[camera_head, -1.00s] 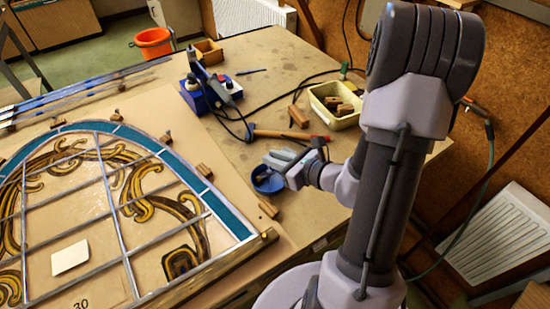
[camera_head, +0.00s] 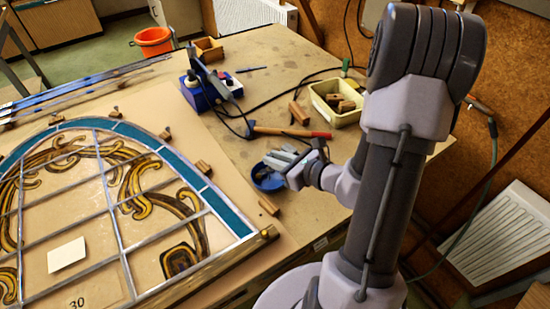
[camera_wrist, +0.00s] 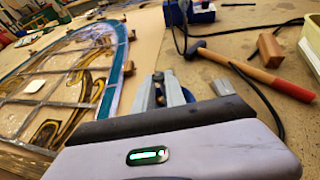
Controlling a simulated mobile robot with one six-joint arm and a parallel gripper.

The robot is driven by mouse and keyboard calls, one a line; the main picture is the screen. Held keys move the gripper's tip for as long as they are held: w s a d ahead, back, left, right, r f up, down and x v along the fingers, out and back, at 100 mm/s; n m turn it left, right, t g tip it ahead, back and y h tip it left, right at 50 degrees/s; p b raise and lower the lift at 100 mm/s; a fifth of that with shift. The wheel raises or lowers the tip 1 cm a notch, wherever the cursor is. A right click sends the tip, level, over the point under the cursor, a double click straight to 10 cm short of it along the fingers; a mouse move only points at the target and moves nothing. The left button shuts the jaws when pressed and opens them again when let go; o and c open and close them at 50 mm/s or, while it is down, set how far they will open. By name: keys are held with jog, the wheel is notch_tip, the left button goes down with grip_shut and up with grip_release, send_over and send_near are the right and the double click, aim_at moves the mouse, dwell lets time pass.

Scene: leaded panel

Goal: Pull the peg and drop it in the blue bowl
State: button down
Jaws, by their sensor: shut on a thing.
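The blue bowl (camera_head: 268,184) stands on the bench to the right of the leaded panel (camera_head: 110,215). My gripper (camera_head: 281,160) is at the bowl, with its fingers over the bowl's far and right part and hiding some of it. In the wrist view the fingers (camera_wrist: 163,88) show just beyond the wrist housing, with blue-grey of the bowl around them. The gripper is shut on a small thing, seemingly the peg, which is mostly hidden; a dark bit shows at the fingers.
Wooden blocks line the panel's edge, one (camera_head: 268,206) close to the bowl. A hammer (camera_head: 290,132) lies behind the bowl. A cream tray (camera_head: 338,103), a loose wooden block (camera_head: 299,113) and a blue soldering station (camera_head: 207,92) stand farther back. Cables cross the bench.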

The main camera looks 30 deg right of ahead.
jog(key=c, duration=1.3)
grip_release()
jog(key=shift+w+f, duration=0.1)
jog(key=shift+f, duration=0.05)
jog(key=p+v, duration=1.2)
jog(key=v, duration=0.6)
jog(key=w+a+r+n+g+y+b, duration=0.1)
jog(key=w+a+n+g+y+b, duration=0.2)
jog(key=a+n+g+b, duration=1.1)
jog(key=s+a+r+n+t+h+b, duration=0.1)
jog(key=a+r+n+t+h, duration=0.1)
jog(key=n, duration=0.5)
jog(key=s+a+r+n+t+h, duration=0.2)
jog(key=a+r+n+t, duration=0.1)
jog(key=a+n, duration=0.3)
jog(key=shift+s+a+r+n+t+h+b, duration=0.3)
jog(key=shift+a+r+n+t+b, duration=0.05)
jog(key=shift+n+t, duration=0.45)
